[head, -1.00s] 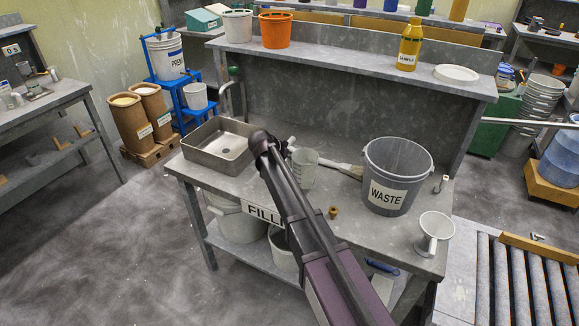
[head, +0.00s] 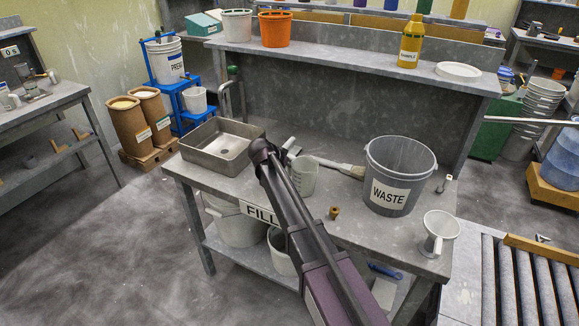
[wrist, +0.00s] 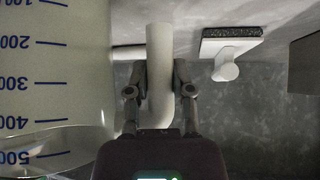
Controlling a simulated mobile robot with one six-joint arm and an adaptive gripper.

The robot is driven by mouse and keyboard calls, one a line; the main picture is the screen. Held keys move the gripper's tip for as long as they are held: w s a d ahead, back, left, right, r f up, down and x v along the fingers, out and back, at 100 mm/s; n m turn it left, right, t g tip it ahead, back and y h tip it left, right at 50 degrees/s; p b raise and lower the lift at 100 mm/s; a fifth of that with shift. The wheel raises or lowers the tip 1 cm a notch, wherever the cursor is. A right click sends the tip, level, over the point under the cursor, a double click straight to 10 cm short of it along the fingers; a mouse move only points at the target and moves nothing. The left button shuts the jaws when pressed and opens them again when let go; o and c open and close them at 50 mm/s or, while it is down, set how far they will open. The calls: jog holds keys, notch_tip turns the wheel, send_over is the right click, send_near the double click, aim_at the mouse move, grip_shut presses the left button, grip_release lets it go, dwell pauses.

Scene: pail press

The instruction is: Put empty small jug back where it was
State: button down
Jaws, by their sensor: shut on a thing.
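The small jug (head: 303,177) is a translucent white measuring jug above or on the FILL bench, just right of my gripper in the head view. In the wrist view the jug wall (wrist: 50,70) fills the left side, with blue marks from 100 to 500. My gripper (wrist: 158,92) is shut on the jug's white handle (wrist: 158,60). In the head view my dark arm hides the fingers and part of the jug's left side. I cannot tell whether its base touches the bench, and its inside is not clear.
On the bench (head: 345,215) are a metal sink tray (head: 205,160), a brush (head: 345,168), a grey WASTE bucket (head: 397,195), a small brown fitting (head: 334,213) and a white funnel (head: 437,232). A raised shelf (head: 350,70) stands behind.

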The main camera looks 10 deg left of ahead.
jog(key=shift+f, duration=0.2)
jog(key=c, duration=0.5)
grip_release()
jog(key=shift+r, duration=0.2)
jog(key=shift+p+v, duration=0.7)
jog(key=shift+v, duration=0.15)
jog(key=p+v, duration=0.7)
jog(key=v, duration=0.3)
jog(key=shift+s+r, duration=0.1)
jog(key=shift+s, duration=0.1)
